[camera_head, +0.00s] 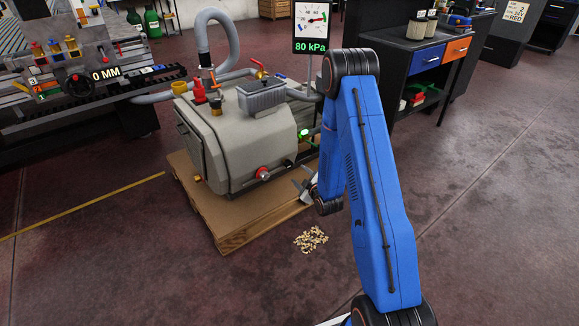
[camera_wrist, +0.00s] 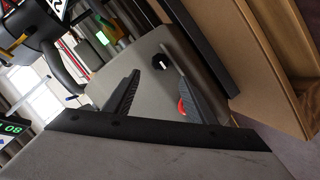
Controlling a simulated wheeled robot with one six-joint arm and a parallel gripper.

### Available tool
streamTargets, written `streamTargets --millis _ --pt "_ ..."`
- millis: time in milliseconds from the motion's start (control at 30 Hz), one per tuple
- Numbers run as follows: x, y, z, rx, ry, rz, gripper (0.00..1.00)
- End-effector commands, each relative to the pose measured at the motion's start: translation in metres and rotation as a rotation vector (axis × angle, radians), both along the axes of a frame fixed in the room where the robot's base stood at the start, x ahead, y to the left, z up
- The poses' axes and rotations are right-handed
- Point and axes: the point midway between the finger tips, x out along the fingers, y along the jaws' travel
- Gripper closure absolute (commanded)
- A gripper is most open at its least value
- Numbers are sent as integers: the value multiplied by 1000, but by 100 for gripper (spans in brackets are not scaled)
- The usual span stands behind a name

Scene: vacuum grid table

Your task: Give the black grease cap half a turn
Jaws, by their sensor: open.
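The black grease cap (camera_wrist: 160,62) shows in the wrist view as a small round black knob with a white mark, on the grey end face of the pump (camera_wrist: 135,52). My gripper (camera_wrist: 148,80) is open and empty, with its two dark ribbed fingers pointing toward that face. The cap appears just beyond the fingertips, nearer the right one; I cannot tell the remaining distance. In the head view, my gripper (camera_head: 306,189) is low beside the right end of the grey pump (camera_head: 235,140), partly hidden by my blue arm. I cannot make out the cap there.
The pump stands on a wooden pallet (camera_head: 233,225). A red part (camera_wrist: 181,108) shows beside the right finger. A green-lit part (camera_head: 304,134) and hoses are near the pump's right side. Pellets (camera_head: 311,240) lie on the floor. A gauge display (camera_head: 311,47) reads 80 kPa.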

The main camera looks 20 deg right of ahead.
Motion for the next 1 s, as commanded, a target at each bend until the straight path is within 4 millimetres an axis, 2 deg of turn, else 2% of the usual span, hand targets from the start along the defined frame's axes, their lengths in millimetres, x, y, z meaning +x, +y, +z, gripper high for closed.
streamTargets --millis 100,600,800,1000 --pt "21 2 -6 -1 -1 0 49" --pt "103 7 -29 0 0 0 49" --pt "122 8 -34 0 0 -1 49" --pt "128 8 -36 0 1 -1 49"
